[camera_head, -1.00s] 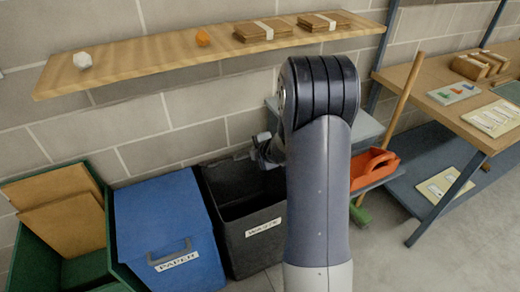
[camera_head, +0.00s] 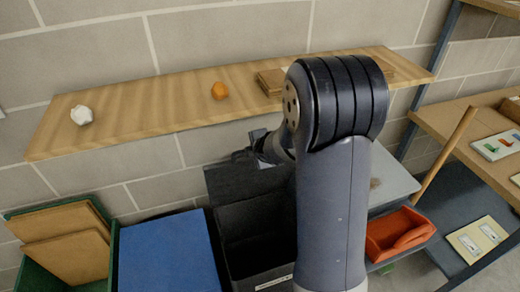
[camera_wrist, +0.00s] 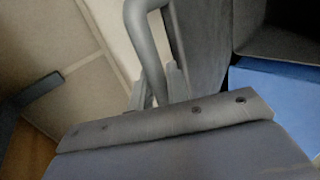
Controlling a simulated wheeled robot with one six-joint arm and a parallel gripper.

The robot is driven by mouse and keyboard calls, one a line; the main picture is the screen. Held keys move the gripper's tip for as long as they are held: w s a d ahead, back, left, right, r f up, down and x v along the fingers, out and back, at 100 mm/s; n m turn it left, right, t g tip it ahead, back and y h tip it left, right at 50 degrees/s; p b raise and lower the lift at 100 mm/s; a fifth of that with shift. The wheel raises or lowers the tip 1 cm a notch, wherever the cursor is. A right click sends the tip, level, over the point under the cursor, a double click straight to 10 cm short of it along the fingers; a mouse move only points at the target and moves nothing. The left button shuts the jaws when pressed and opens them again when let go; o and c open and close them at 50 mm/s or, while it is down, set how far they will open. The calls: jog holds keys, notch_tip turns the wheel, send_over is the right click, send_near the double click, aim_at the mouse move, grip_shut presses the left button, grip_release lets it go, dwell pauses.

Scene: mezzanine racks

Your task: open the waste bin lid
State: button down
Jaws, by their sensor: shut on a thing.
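The black waste bin (camera_head: 240,268) stands open at lower centre in the head view, its dark inside showing. Its dark lid (camera_head: 232,181) is raised at the back of the bin, near upright. My gripper (camera_head: 252,150) is at the upper edge of the lid, partly hidden by my arm. In the wrist view my gripper (camera_wrist: 158,92) is shut on the grey curved lid handle (camera_wrist: 146,42). The dark lid panel (camera_wrist: 203,45) shows beside the handle.
The blue paper bin (camera_head: 166,250) stands left of the waste bin, and a green bin (camera_head: 114,250) with cardboard is farther left. A wooden shelf (camera_head: 180,108) on the wall hangs above. A red dustpan (camera_head: 392,235) lies to the right.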

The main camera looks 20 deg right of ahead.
jog(key=shift+w+r, duration=0.1)
jog(key=shift+w, duration=0.15)
jog(key=c, duration=1.4)
grip_release()
jog(key=shift+s+r, duration=0.1)
jog(key=p+v, duration=0.4)
jog(key=v, duration=0.6)
jog(key=shift+s+r, duration=0.2)
jog(key=shift+s, duration=0.05)
